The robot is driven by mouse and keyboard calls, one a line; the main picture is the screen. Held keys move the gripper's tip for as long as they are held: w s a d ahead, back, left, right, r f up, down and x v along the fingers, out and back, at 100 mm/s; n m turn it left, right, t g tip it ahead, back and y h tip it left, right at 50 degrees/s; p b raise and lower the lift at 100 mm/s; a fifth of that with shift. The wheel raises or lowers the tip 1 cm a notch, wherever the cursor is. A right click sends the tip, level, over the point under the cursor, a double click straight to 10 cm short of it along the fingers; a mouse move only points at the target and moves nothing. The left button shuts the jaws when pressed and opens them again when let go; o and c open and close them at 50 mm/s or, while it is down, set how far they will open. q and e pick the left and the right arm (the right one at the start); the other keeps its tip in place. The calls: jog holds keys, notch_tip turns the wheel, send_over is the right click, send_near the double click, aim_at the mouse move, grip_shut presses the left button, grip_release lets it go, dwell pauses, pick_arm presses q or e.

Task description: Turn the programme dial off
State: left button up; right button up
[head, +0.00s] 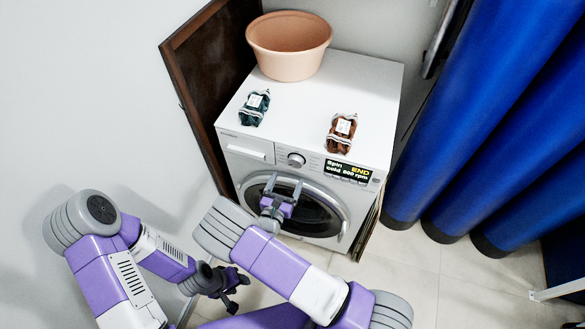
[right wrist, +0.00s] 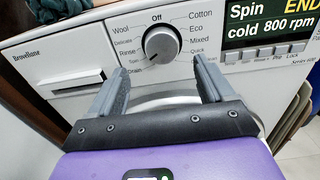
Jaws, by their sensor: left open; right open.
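The programme dial (head: 296,160) is a round silver knob on the washing machine's front panel. In the right wrist view the dial (right wrist: 165,43) has "Off" above it, Wool to Drain on its left and Cotton, Eco, Mixed and Quick on its right. My right gripper (head: 284,181) is open and empty, just below and in front of the dial. In the right wrist view its fingers (right wrist: 160,66) stand left and right below the dial, apart from it. My left gripper (head: 232,289) is open, low and left of the machine.
The washing machine (head: 355,85) display (head: 348,172) reads "Spin END cold 800 rpm". A basin (head: 289,48) and two soft packs, green (head: 254,108) and brown (head: 341,134), are on top. A brown panel (head: 205,75) stands left; blue curtains (head: 480,120) hang right.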

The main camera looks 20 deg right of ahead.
aim_at(295, 165)
jog(key=b+x, duration=0.1)
jog(key=x, duration=0.5)
jog(key=shift+w+d+f, duration=0.1)
jog(key=shift+w+d, duration=0.05)
jog(key=shift+d, duration=0.1)
jog(key=c, duration=1)
jog(key=shift+c, duration=0.2)
